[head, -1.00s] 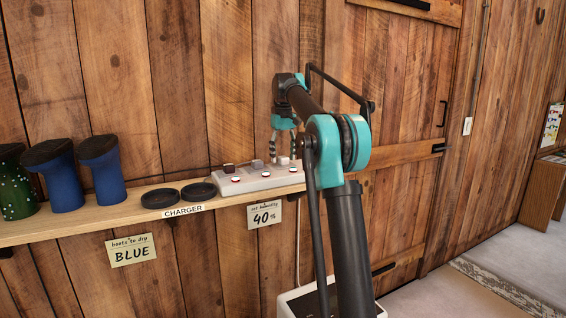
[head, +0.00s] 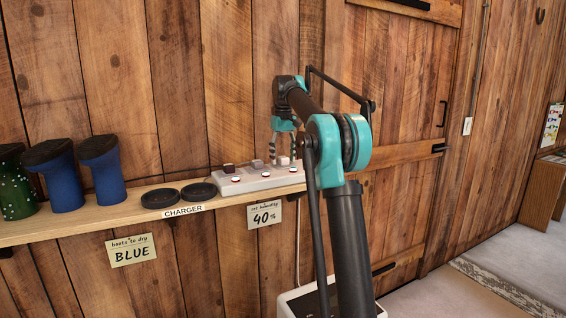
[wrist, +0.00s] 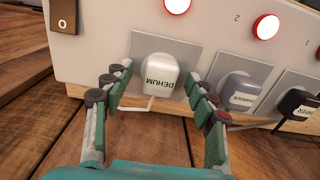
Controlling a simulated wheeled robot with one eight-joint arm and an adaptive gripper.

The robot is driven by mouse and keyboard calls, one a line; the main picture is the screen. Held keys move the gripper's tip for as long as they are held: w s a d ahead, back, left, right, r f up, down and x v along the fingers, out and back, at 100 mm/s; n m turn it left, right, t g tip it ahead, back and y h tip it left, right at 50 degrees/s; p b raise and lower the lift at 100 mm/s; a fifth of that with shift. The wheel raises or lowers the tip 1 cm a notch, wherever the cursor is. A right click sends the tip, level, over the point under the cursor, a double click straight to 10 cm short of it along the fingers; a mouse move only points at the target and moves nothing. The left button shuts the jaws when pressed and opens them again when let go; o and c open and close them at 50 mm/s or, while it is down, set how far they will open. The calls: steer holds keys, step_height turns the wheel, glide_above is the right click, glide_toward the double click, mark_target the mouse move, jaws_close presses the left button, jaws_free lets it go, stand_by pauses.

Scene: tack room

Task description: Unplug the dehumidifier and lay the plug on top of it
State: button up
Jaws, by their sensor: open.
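The white plug labelled DEHUM (wrist: 158,82) sits in a socket of the power strip (wrist: 215,30), and its pale cable runs out below it. In the head view the strip (head: 262,183) lies on the wall shelf, and the white plug (head: 283,161) is at its right end. My gripper (wrist: 157,92) is open, with one finger on each side of the plug; I cannot tell whether they touch it. In the head view my gripper (head: 283,152) points down at the strip. A white box below the shelf, probably the dehumidifier (head: 291,303), is largely hidden by my arm.
A grey plug (wrist: 236,95) and a black plug (wrist: 296,102) stand beside the white one. Two black round pads (head: 160,198) and several boots (head: 103,170) stand left on the shelf (head: 140,212). The floor at right (head: 430,285) is clear.

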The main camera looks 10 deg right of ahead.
mark_target(283, 157)
jaws_close()
stand_by(0.3)
steer(key=shift+r, duration=2.95)
